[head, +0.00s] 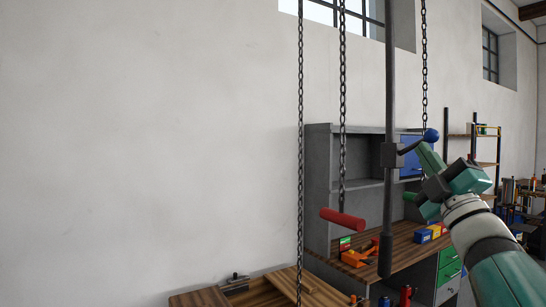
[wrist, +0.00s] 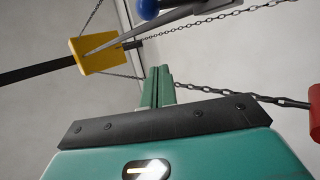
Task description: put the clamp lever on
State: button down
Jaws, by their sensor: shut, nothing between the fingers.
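A dark lever with a blue ball end (head: 431,135) sticks out to the right from a dark block (head: 391,155) on a hanging vertical rod; I take it for the clamp lever. Its blue ball (wrist: 148,8) also shows at the top edge of the wrist view, beside a grey tapered bar (wrist: 185,22). The bar's thin end crosses a yellow plate (wrist: 98,55). My gripper (head: 424,150) is just below the ball in the head view. Its green fingers (wrist: 157,88) are together and empty. I cannot tell whether they touch the lever.
Chains hang around the rod, one with a red handle (head: 342,218); the handle also shows in the wrist view (wrist: 315,112). Behind stands a grey cabinet with a wooden workbench (head: 405,246) holding orange tools and small boxes. A wooden bench top (head: 290,284) is at the bottom.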

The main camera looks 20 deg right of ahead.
aim_at(426, 139)
jog(key=w+d+r, duration=0.2)
jog(key=d, duration=0.1)
jog(key=w+d+r, duration=0.1)
jog(key=w+d, duration=0.1)
jog(key=shift+r, duration=0.15)
jog(key=shift+s, duration=0.1)
